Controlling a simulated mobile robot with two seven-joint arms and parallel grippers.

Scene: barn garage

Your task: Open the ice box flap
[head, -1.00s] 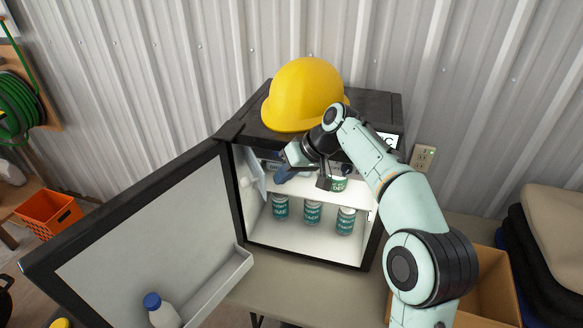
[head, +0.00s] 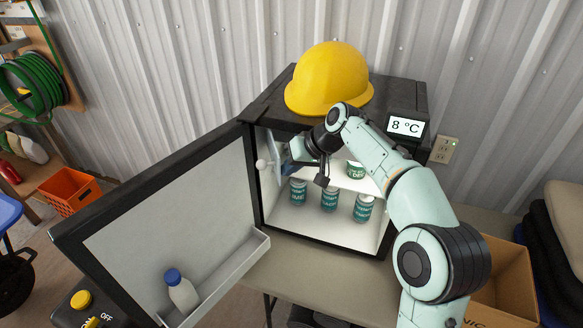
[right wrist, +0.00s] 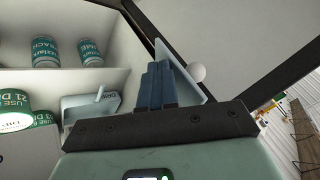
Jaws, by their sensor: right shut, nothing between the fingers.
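The ice box flap (head: 278,158), a pale panel with a round white knob (head: 261,164), stands swung open at the left side of the small fridge's (head: 262,195) interior. In the right wrist view the flap (right wrist: 184,66) is seen nearly edge-on, with its knob on the far side. My right gripper (head: 296,150) reaches into the upper compartment. Its shut blue fingers (right wrist: 155,84) are empty and lie close along the flap's inner side; I cannot tell whether they touch. My left gripper is not in view.
The fridge door (head: 165,215) stands wide open at left, with a bottle (head: 183,292) in its rack. Cans (head: 329,199) stand below the shelf (head: 340,181); others sit above it. A yellow hard hat (head: 329,80) rests on top. A cardboard box (head: 508,280) is at right.

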